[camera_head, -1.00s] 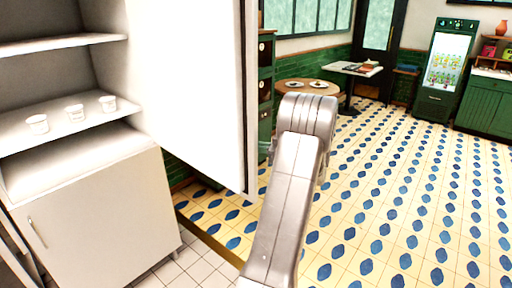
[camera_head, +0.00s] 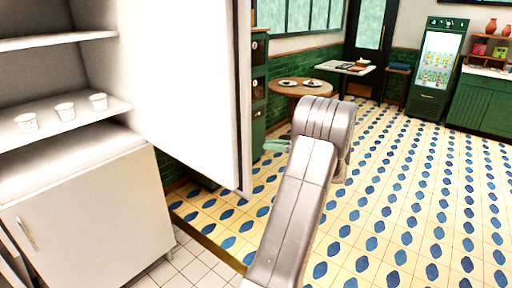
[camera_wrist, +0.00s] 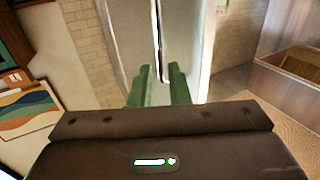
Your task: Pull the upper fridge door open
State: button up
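The upper fridge door (camera_head: 190,85) stands wide open in the head view, its inner face showing and its free edge toward my arm. The white fridge (camera_head: 60,95) is open on the left, with shelves inside. In the wrist view, the two green fingers of my gripper (camera_wrist: 161,72) are apart. A pale panel with a narrow upright bar (camera_wrist: 158,30) lies beyond them. No grasp on it is visible. The door's outer handle is hidden in the head view.
Several white cups (camera_head: 65,111) stand on a fridge shelf. The lower fridge door (camera_head: 85,215) is shut. A round table (camera_head: 302,87) with plates stands behind my arm. A green drinks cooler (camera_head: 436,70) is at the back right. The tiled floor (camera_head: 420,190) on the right is clear.

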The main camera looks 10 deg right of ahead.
aim_at(248, 143)
jog(key=v, duration=0.5)
jog(key=shift+d+b, duration=0.1)
jog(key=shift+b, duration=0.2)
jog(key=p+x, duration=0.2)
jog(key=x, duration=1.1)
jog(key=shift+a+p, duration=0.3)
jog(key=shift+p, duration=0.1)
jog(key=shift+a, duration=0.1)
